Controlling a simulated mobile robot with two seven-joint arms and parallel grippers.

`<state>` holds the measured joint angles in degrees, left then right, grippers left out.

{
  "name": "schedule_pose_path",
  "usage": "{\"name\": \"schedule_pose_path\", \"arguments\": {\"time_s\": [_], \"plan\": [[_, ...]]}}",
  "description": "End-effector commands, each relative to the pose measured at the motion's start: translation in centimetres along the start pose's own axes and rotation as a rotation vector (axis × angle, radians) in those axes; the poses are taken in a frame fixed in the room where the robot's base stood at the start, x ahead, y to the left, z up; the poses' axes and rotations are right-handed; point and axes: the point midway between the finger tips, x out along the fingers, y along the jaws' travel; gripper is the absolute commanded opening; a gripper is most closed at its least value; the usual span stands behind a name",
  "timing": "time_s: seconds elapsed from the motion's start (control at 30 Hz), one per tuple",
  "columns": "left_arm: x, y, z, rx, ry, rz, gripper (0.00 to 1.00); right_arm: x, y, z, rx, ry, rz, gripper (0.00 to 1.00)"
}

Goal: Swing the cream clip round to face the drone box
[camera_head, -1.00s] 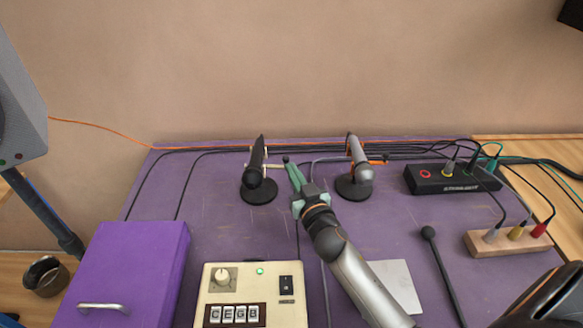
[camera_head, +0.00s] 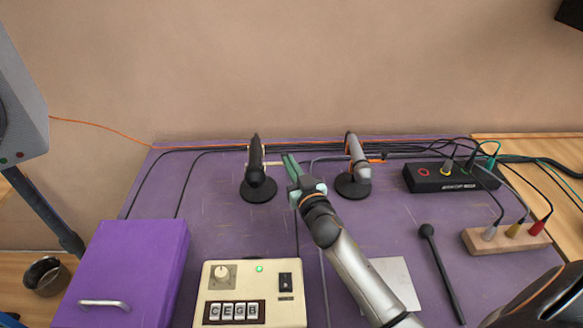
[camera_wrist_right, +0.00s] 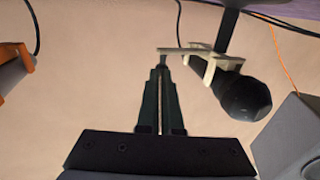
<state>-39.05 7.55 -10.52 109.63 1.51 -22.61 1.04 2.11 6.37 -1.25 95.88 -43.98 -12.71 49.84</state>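The cream clip (camera_wrist_right: 200,58) grips the black microphone (camera_head: 255,170), on the left of two stands. A thin cream bar (camera_head: 270,163) sticks out from it to the right. In the right wrist view the bar's dark-tipped end lies at my right fingertips (camera_wrist_right: 163,72). My right gripper (camera_head: 290,160) is nearly closed, with a narrow slit between its green fingers, and appears shut on that tip. The fingers hide the tip in the head view. A cream box with a knob, green light and letters (camera_head: 250,277), seemingly the drone box, is at front. My left gripper is not in view.
A silver microphone (camera_head: 357,160) with an orange clip (camera_head: 377,161) stands just right of my gripper. A purple box (camera_head: 135,260) is front left. A beater (camera_head: 440,265), black cable box (camera_head: 445,183) and wooden socket block (camera_head: 500,242) are at right. Cables run along the back.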

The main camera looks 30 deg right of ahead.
Motion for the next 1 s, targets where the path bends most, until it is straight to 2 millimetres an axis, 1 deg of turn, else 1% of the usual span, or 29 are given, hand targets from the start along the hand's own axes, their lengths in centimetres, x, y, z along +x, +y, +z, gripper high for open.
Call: {"name": "schedule_pose_path", "arguments": {"time_s": [0.03, 0.13, 0.27, 0.37, 0.5, 0.7, 0.8, 0.9, 1.0], "plan": [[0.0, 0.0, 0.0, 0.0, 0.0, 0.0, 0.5, 0.3, 0.3, -0.6, 0.0, 0.011, 0.006, 0.0], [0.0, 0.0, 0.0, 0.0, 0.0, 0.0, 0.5, 0.1, 0.3, -0.6, 0.0, 0.011, 0.007, 0.0], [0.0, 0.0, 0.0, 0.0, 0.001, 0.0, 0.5, -1.1, 0.3, -0.6, 0.0, 0.011, 0.007, 0.0], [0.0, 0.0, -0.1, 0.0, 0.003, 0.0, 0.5, -2.8, 0.3, -0.5, 0.0, 0.008, 0.006, 0.0], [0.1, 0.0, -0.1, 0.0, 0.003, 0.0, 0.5, -5.8, 0.2, -0.2, 0.002, 0.005, 0.004, 0.0], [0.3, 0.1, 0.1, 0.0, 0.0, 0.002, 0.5, -9.6, 0.1, -0.1, 0.001, 0.004, 0.003, 0.0], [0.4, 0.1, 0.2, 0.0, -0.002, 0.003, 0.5, -11.1, 0.1, -0.1, 0.002, 0.004, 0.003, 0.0], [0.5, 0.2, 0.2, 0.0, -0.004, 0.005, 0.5, -12.1, 0.1, -0.2, 0.001, 0.005, 0.002, 0.0], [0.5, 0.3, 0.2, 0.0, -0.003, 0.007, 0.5, -12.7, 0.1, -0.2, 0.001, 0.005, 0.002, 0.0]]}}
